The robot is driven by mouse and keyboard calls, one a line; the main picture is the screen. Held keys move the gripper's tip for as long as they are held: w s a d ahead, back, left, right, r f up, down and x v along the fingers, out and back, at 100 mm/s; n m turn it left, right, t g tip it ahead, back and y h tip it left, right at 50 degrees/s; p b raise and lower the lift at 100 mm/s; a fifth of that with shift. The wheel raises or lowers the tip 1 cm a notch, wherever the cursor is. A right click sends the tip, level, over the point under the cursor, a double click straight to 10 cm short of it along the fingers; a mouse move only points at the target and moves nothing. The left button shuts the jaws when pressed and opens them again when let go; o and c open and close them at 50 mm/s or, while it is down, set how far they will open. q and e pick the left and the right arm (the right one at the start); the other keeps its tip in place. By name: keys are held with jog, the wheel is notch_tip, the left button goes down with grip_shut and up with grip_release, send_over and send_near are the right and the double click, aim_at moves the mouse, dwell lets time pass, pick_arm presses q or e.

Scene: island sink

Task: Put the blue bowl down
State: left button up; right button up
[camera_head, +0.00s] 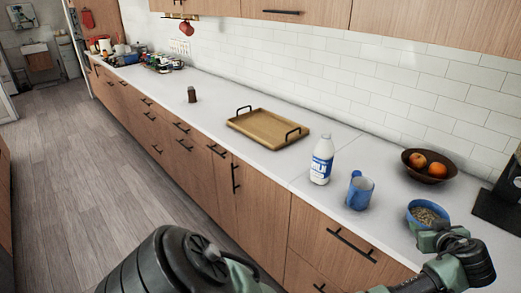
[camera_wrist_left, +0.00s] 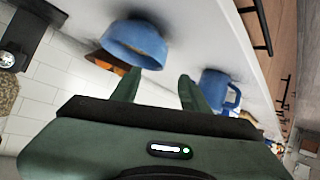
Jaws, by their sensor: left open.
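The blue bowl (camera_head: 413,219) stands upright on the white counter at the right, with a brown grainy filling in it. It also shows in the left wrist view (camera_wrist_left: 137,44), just beyond the fingertips and apart from the gap between them. My left gripper (camera_head: 431,234) is at the bowl's near side, overlapping its lower edge in the head view. In the wrist view the two green fingers (camera_wrist_left: 160,73) are spread with nothing between them. Whether a finger touches the bowl is unclear. My right gripper is not in view.
A blue mug (camera_head: 359,191) and a milk bottle (camera_head: 321,160) stand left of the bowl. A dark fruit bowl (camera_head: 414,175) with oranges is behind it, and a dark object (camera_head: 497,207) is at the right edge. A wooden tray (camera_head: 266,130) lies farther along the counter.

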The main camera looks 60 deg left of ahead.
pick_arm(q)
jog(key=s+d+f+m+t+h, duration=0.2)
jog(key=s+d+m+t+h, duration=0.45)
jog(key=d+m, duration=0.25)
jog(key=s+f+m+g+h, duration=0.1)
jog(key=s+f+g, duration=0.1)
jog(key=s+f, duration=0.65)
jog(key=s+f+m+g+h, duration=0.1)
jog(key=s+f+m+g, duration=0.15)
jog(key=f, duration=1.15)
jog(key=s+f+m+g, duration=0.1)
jog(key=s+f+g, duration=0.1)
jog(key=s+f, duration=0.65)
jog(key=s+a+f+g, duration=0.2)
jog(key=s+f, duration=0.5)
jog(key=s, duration=0.4)
jog(key=s+a+f+m+g, duration=0.1)
jog(key=s+a+f+g, duration=0.1)
jog(key=s+f, duration=0.5)
jog(key=s+a+f+g, duration=0.2)
jog(key=s+f, duration=0.5)
jog(key=s, duration=1)
jog(key=shift+s+f+g, duration=0.2)
jog(key=shift+f+g, duration=0.2)
jog(key=shift+g, duration=0.1)
